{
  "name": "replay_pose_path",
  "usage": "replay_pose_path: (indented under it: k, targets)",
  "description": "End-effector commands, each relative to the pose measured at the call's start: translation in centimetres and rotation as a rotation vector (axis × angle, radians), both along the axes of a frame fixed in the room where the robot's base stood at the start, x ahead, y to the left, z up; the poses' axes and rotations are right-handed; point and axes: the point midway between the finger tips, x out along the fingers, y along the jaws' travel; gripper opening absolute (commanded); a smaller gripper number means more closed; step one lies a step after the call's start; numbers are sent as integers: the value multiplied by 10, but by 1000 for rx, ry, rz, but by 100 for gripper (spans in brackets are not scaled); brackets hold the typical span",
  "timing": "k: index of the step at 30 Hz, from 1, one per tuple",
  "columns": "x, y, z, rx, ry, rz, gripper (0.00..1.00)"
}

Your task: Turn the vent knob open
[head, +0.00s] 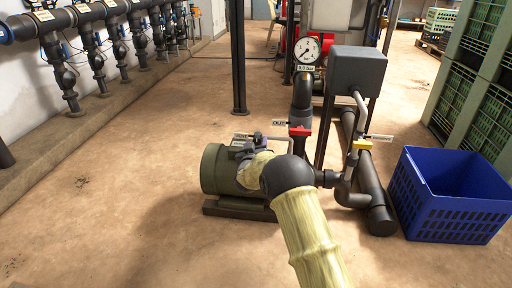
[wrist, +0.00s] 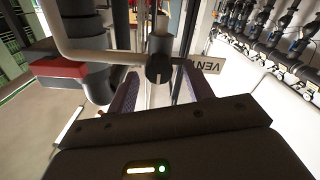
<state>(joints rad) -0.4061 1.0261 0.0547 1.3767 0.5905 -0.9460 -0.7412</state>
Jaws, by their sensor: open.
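The vent knob (wrist: 158,70) is a small dark round knob with a light mark on its face, on a grey fitting joined to a pale pipe. A white VENT tag (wrist: 206,64) hangs beside it, and the tag also shows in the head view (head: 240,138). My gripper (wrist: 159,80) is open, with one finger to each side of the knob in the wrist view. I cannot tell whether either finger touches it. In the head view my arm reaches the pump top and the knob cannot be made out there.
A green pump motor (head: 219,170) lies under my gripper. A red-handled valve (head: 299,131) tagged OUT and a yellow-handled valve (head: 361,145) stand to the right. A pressure gauge (head: 307,50) is above. A blue crate (head: 455,212) sits at right; the left floor is clear.

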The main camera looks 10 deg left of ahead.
Motion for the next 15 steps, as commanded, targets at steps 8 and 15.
replay_pose_path:
  k: [8,15]
  targets:
    - [7,0,0,0,1,1,51]
    - [7,0,0,0,1,1,30]
